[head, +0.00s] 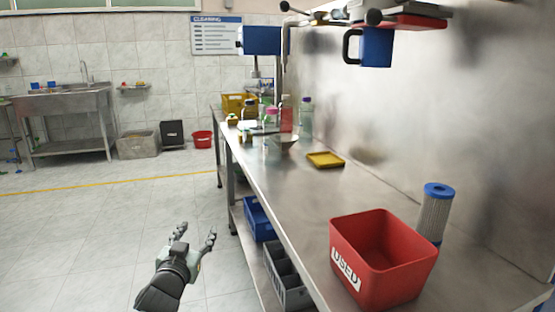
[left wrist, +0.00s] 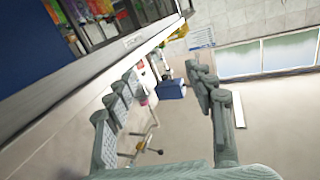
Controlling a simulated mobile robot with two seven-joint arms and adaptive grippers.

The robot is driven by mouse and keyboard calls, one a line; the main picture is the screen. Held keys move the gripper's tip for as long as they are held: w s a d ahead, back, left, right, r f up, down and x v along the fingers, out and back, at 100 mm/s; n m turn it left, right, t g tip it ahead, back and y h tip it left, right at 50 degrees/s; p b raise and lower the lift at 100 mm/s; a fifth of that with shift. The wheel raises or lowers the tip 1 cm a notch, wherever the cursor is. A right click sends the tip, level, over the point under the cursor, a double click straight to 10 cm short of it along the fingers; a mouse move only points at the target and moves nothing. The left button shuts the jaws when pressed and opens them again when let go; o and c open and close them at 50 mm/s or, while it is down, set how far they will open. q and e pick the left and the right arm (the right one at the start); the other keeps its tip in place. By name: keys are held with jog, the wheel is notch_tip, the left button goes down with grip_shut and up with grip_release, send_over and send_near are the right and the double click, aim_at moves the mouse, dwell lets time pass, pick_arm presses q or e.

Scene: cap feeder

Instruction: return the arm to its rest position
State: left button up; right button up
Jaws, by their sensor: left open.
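My left gripper (head: 194,240) is in the lower left of the head view, over the floor to the left of the steel bench (head: 290,205). Its fingers are spread and nothing is between them. In the left wrist view the left gripper (left wrist: 160,95) also shows open and empty, with the bench and more of the room tilted behind it. It appears apart from the bench. My right gripper is not in either view.
A red bin (head: 350,247) marked USED stands at the bench's near end, beside a blue-capped filter cartridge (head: 434,213). A yellow tray (head: 325,160) lies farther back. Blue (head: 260,220) and grey bins (head: 287,278) sit on the lower shelf. Floor left is clear.

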pick_arm(q)
jog(key=s+a+f+g+y, duration=0.1)
jog(key=s+a+f+g, duration=0.15)
jog(key=s+f, duration=0.65)
jog(key=s+a+f+g, duration=0.1)
jog(key=s+f+g, duration=0.3)
jog(key=s+f, duration=0.55)
jog(key=s+a+f+g+y, duration=0.15)
jog(key=s+f+g, duration=0.25)
jog(key=s+f, duration=0.55)
jog(key=s+a+f+g, duration=0.1)
jog(key=s+f+g, duration=0.3)
jog(key=s+f, duration=0.4)
jog(key=s, duration=0.4)
jog(key=shift+s+a+f+h, duration=0.25)
jog(key=shift+s+f+h, duration=0.05)
jog(key=shift+f+h, duration=0.1)
